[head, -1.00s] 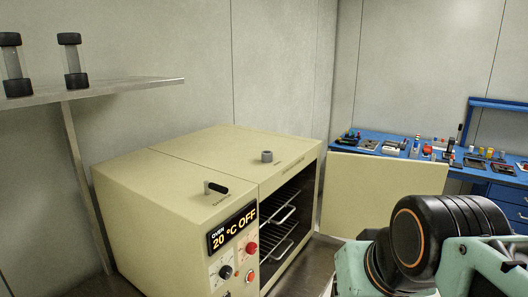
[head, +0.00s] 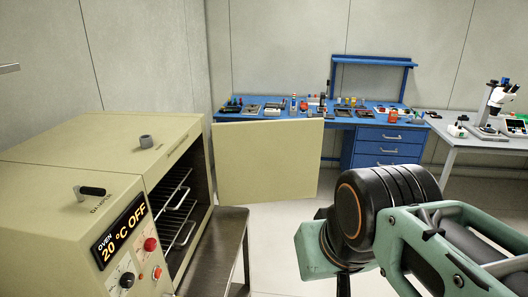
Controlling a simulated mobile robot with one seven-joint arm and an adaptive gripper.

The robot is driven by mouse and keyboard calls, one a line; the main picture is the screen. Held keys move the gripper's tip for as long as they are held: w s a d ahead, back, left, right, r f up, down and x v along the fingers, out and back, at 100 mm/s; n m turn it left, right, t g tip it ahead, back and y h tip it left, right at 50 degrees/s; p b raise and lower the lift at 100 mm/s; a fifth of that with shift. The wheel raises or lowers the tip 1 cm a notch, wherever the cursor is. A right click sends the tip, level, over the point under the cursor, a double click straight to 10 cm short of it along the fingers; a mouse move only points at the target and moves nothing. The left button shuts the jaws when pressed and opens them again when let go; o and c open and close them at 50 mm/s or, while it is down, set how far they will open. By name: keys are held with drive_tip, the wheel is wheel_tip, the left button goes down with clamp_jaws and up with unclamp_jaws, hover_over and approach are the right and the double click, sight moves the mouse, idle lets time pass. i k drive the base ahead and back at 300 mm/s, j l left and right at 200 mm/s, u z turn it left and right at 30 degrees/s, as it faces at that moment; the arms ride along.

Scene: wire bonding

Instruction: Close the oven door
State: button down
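The cream oven (head: 60,165) stands at the left in the head view, its display reading 20 °C OFF. Its door (head: 268,160) is wide open, swung out to the right of the dark opening. Wire racks (head: 178,215) show inside. The door's handle is not visible. My arm crosses the lower right, in front of and to the right of the door. My gripper is out of view.
A metal table (head: 225,232) carries the oven. Behind the door is a blue workbench (head: 370,122) with many small parts and drawers. A grey table (head: 470,135) with a microscope (head: 498,97) stands at the far right. Floor between is clear.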

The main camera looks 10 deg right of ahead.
sight(256, 162)
drive_tip(key=z, duration=1.3)
drive_tip(key=i+l+z, duration=0.1)
drive_tip(key=z, duration=0.15)
drive_tip(key=i+z, duration=0.3)
drive_tip(key=i+u, duration=0.95)
drive_tip(key=i+j+u, duration=0.1)
drive_tip(key=i+u, duration=0.2)
drive_tip(key=i, duration=0.4)
drive_tip(key=i+l+u, duration=0.1)
drive_tip(key=i+u, duration=0.15)
drive_tip(key=i, duration=0.5)
drive_tip(key=i+l+u, duration=0.3)
drive_tip(key=i, duration=0.4)
drive_tip(key=i+j+u, duration=0.1)
drive_tip(key=i+u, duration=0.85)
drive_tip(key=u, duration=2.65)
